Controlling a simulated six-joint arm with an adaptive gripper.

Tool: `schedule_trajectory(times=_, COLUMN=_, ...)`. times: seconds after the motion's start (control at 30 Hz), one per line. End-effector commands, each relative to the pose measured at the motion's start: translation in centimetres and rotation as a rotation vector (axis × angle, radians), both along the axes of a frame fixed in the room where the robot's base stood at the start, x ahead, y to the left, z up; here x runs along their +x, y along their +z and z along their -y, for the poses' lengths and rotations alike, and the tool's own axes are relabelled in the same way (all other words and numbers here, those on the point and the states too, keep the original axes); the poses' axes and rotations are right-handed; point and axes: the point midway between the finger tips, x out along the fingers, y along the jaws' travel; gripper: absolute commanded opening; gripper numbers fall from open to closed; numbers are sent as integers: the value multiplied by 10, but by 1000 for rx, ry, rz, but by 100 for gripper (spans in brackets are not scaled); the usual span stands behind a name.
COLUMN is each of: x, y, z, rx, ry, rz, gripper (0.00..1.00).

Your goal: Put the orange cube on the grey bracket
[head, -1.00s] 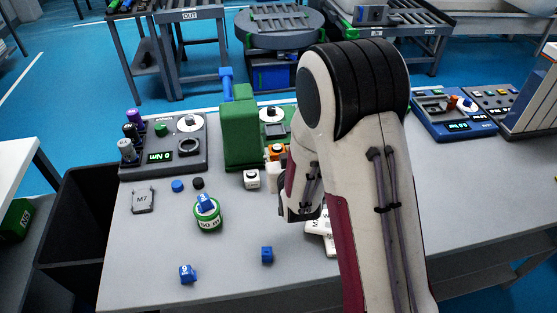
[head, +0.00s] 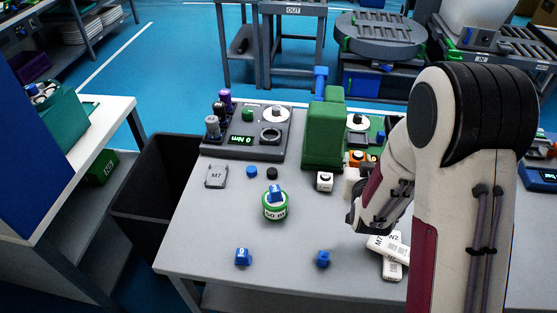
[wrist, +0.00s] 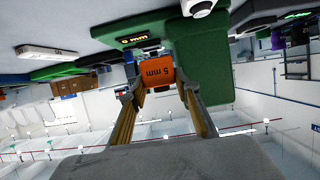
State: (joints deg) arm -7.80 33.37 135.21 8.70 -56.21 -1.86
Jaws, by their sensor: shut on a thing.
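The orange cube (wrist: 156,71), marked "5 mm", sits between the two fingers of my gripper (wrist: 160,92) in the wrist view. My gripper is shut on it. In the head view an orange patch (head: 357,158) shows beside the green machine, by my wrist; my fingertips are mostly hidden there. A flat grey piece marked M7 (head: 216,176), which looks like the grey bracket, lies at the table's left, well left of my gripper. Nothing lies on it.
A green block-shaped machine (head: 324,135) stands left of my wrist. A dark bin (head: 160,185) stands left.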

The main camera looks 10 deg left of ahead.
Motion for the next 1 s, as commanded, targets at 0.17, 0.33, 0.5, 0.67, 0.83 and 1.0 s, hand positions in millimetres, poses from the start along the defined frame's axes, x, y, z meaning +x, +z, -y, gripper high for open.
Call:
schedule_trajectory(times=0.17, x=0, y=0, z=-5, rx=0, ry=9, rz=1, gripper=8)
schedule_trajectory(times=0.33, x=-3, y=-4, z=-24, rx=0, ry=41, rz=-1, gripper=8)
schedule_trajectory(times=0.5, x=-1, y=-5, z=-63, rx=0, ry=107, rz=2, gripper=8)
schedule_trajectory(times=0.67, x=4, y=-2, z=-116, rx=0, ry=208, rz=3, gripper=8)
schedule_trajectory(times=0.83, x=7, y=-1, z=-174, rx=1, ry=320, rz=2, gripper=8)
schedule_trajectory(times=1.0, x=6, y=2, z=-232, rx=0, ry=433, rz=3, gripper=8)
